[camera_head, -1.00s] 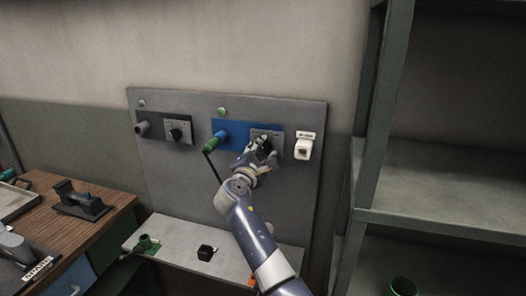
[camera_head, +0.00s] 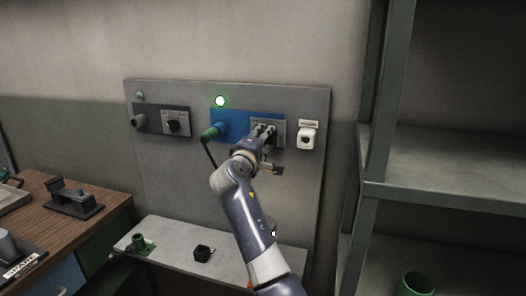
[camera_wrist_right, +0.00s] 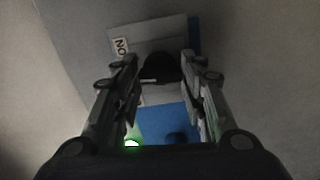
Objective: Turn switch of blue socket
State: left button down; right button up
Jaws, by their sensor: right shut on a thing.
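The blue socket panel (camera_head: 234,121) is on the grey wall board, with a green plug (camera_head: 209,133) and its dark cable in the socket. Its switch plate (camera_head: 281,131) is at the right end, partly behind my right gripper (camera_head: 264,133). The black switch knob (camera_wrist_right: 160,68) sits between the two fingers of my right gripper in the wrist view, and the gripper is shut on it. The "ON" label (camera_wrist_right: 121,46) shows beside it. The indicator lamp (camera_head: 220,101) above the blue panel glows bright green. My left gripper is not in view.
A second, dark socket panel (camera_head: 154,120) with a black knob is at the left, its lamp (camera_head: 140,96) unlit. A white fixture (camera_head: 307,137) is close to the right of my gripper. A shelf (camera_head: 440,195) stands at the right and a ledge (camera_head: 170,238) lies below.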

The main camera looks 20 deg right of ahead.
jog(key=shift+d+r+m+b, duration=0.1)
jog(key=shift+r+m+b, duration=0.1)
jog(key=shift+m+b, duration=1.1)
jog(key=shift+r+m+b, duration=0.15)
jog(key=shift+m+b, duration=0.85)
jog(key=shift+m, duration=0.6)
jog(key=o, duration=1.1)
jog(key=shift+w, duration=0.1)
jog(key=shift+c, duration=0.2)
jog(key=shift+d+f, duration=0.15)
jog(key=shift+f, duration=0.1)
